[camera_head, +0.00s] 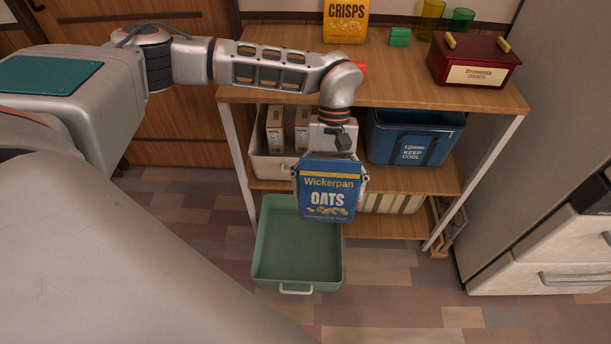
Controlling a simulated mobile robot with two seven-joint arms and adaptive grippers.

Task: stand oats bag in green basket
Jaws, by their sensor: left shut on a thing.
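A blue oats bag (327,192) labelled Wickerpan OATS hangs upright in my left gripper (330,174). The left gripper is shut on the bag's upper part, with a finger visible at each side. The green basket (270,262) is on the floor level in front of the shelf unit, and its visible inside looks empty. The bag is above the basket's back right part in the picture and covers that corner. I cannot tell the exact height between them. My right gripper is not in view.
The wooden shelf unit (400,85) stands behind the basket. It holds a crisps bag (346,22), a dark red box (474,62), a blue cooler bag (413,138) and a pale bin with cartons (262,168). A grey fridge (545,130) stands at right. Floor in front is clear.

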